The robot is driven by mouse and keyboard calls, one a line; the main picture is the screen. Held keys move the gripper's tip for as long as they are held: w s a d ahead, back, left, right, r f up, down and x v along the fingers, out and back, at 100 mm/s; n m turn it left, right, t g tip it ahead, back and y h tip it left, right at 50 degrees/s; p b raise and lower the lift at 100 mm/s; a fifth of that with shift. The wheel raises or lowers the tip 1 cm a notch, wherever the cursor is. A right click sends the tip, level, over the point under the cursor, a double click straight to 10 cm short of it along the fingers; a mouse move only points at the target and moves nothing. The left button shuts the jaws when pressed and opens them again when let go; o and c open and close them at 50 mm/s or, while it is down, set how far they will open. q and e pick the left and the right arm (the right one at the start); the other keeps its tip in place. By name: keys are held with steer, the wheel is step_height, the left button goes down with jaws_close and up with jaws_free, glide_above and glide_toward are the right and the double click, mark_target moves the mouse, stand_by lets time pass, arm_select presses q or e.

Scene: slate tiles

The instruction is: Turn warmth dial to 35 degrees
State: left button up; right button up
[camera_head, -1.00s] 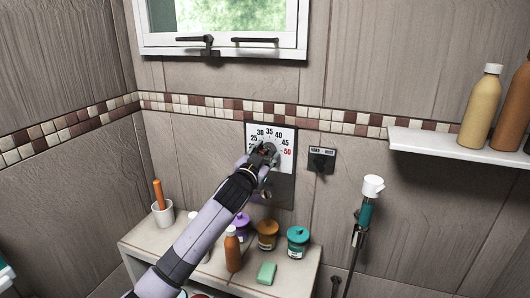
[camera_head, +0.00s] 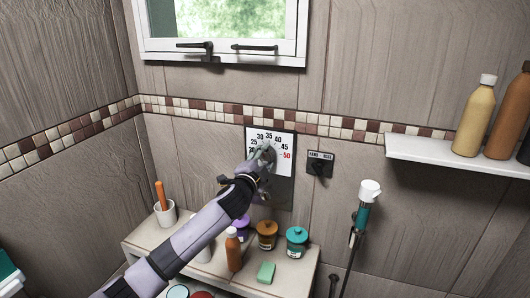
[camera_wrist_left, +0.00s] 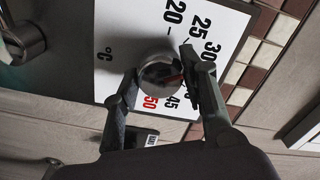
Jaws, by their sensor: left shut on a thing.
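The warmth dial's white scale plate (camera_head: 283,143) is on the tiled wall, with numbers from about 20 to a red 50. Its round metal knob (camera_wrist_left: 158,72) shows in the left wrist view, with a red mark on its right side. The mark lies close to one finger, and I cannot tell exactly which number it points at. My left gripper (camera_head: 263,157) is at the dial in the head view. In the left wrist view, its two fingers (camera_wrist_left: 160,92) are shut on the knob, one on each side. One finger hides part of the scale around 35 and 40. My right gripper is not in view.
A small black switch (camera_head: 319,167) is right of the dial. Below stands a ledge (camera_head: 142,245) with an orange bottle (camera_head: 233,251), jars and a green soap (camera_head: 266,272). A shower head (camera_head: 369,191) hangs to the right. A shelf (camera_head: 440,153) holds bottles.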

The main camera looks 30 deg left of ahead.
arm_select(q)
steer(key=m+p, duration=0.1)
steer(key=m, duration=0.1)
steer(key=m+p, duration=0.1)
steer(key=m, duration=0.2)
steer(key=shift+a+r+m, duration=0.1)
steer(key=shift+r+m, duration=0.1)
steer(key=shift+m, duration=0.1)
stand_by(0.5)
steer(key=o, duration=1.2)
steer(key=shift+c, duration=0.2)
steer(key=shift+f, duration=0.1)
steer(key=shift+s, duration=0.55)
steer(key=v, duration=1.1)
